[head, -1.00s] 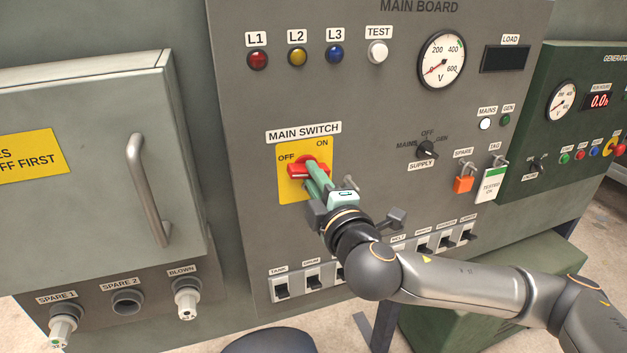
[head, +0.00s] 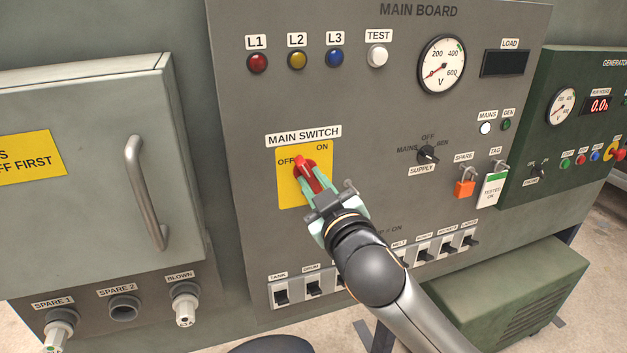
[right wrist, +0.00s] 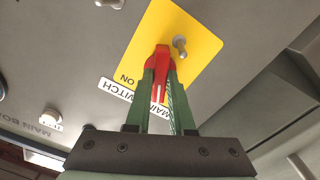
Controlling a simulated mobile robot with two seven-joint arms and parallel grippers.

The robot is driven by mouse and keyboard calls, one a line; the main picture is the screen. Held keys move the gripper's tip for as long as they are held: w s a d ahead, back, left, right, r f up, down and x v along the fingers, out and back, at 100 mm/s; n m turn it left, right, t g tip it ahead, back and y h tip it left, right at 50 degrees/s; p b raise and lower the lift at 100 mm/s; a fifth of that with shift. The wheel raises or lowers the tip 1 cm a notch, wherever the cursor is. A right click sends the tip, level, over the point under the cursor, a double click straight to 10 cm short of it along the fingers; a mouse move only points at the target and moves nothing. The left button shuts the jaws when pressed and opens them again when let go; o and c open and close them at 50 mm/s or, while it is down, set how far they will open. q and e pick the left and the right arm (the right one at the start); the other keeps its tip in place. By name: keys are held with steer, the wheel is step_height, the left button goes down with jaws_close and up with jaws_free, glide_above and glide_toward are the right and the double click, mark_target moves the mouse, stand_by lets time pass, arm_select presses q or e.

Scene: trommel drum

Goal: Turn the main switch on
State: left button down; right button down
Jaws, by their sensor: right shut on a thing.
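The main switch is a red rotary handle (head: 300,162) on a yellow plate (head: 288,189), under the MAIN SWITCH label (head: 303,136). The handle points up and slightly left, its tip between the OFF and ON marks. My right gripper (head: 309,178) is shut on the handle, with green fingers on either side of it. The right wrist view also shows the red handle (right wrist: 161,60) between the fingers (right wrist: 162,78). The lower part of the handle is partly hidden by the gripper. My left gripper is not in view.
A supply selector (head: 428,154), an orange padlock (head: 465,188) and a hanging tag (head: 491,190) are right of the switch. A row of black breakers (head: 313,288) runs below. A cabinet with a bar handle (head: 146,193) stands at left.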

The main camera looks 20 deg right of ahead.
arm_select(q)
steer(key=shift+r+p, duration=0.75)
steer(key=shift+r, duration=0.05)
arm_select(e)
steer(key=m, duration=0.5)
steer(key=shift+m, duration=0.3)
steer(key=c, duration=0.8)
jaws_free()
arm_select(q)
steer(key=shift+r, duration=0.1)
